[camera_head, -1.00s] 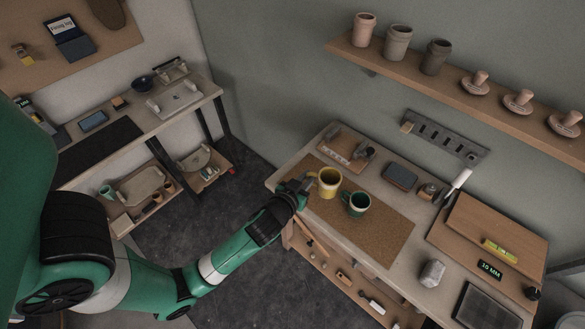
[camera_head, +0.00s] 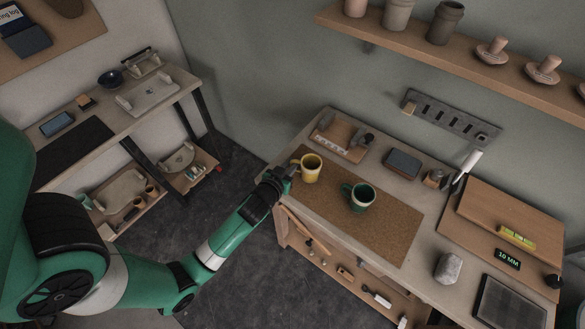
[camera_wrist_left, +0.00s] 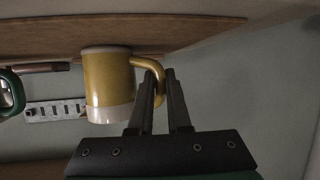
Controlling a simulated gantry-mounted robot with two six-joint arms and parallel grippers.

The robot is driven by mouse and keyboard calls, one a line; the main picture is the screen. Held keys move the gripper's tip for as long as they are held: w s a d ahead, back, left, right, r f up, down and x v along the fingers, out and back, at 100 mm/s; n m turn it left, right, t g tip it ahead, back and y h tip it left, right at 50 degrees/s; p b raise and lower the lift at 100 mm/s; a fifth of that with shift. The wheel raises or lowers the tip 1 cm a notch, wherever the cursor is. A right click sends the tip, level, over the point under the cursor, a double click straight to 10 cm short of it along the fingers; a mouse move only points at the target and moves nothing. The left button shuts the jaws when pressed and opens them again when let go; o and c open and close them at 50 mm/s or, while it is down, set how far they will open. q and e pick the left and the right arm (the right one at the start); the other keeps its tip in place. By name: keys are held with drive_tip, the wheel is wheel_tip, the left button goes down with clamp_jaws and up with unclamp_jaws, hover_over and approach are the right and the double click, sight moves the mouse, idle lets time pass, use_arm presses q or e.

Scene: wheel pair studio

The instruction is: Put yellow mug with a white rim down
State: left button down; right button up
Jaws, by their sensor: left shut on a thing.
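The yellow mug with a white rim (camera_head: 312,169) is upright at the back left end of the brown mat on the right-hand bench. My left gripper (camera_head: 292,170) reaches it from the left. In the left wrist view the picture is upside down, and the fingers (camera_wrist_left: 158,76) are shut on the handle of the mug (camera_wrist_left: 107,78). The mug's base is at or very near the bench top; I cannot tell whether it touches. My right gripper is not in view.
A dark green mug (camera_head: 362,197) stands on the mat (camera_head: 375,236), right of the yellow mug. A wooden board with small parts (camera_head: 341,138) and a blue-grey box (camera_head: 403,163) lie behind. The mat's front is clear.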

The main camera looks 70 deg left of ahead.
use_arm(q)
drive_tip(key=shift+r, duration=0.2)
drive_tip(key=shift+f, duration=0.2)
drive_tip(key=c, duration=0.9)
unclamp_jaws()
drive_tip(key=shift+o, duration=0.2)
drive_tip(key=shift+r+p, duration=0.35)
drive_tip(key=b+v, duration=0.1)
drive_tip(key=v, duration=1)
drive_tip(key=shift+s+d, duration=0.25)
drive_tip(key=shift+s, duration=0.1)
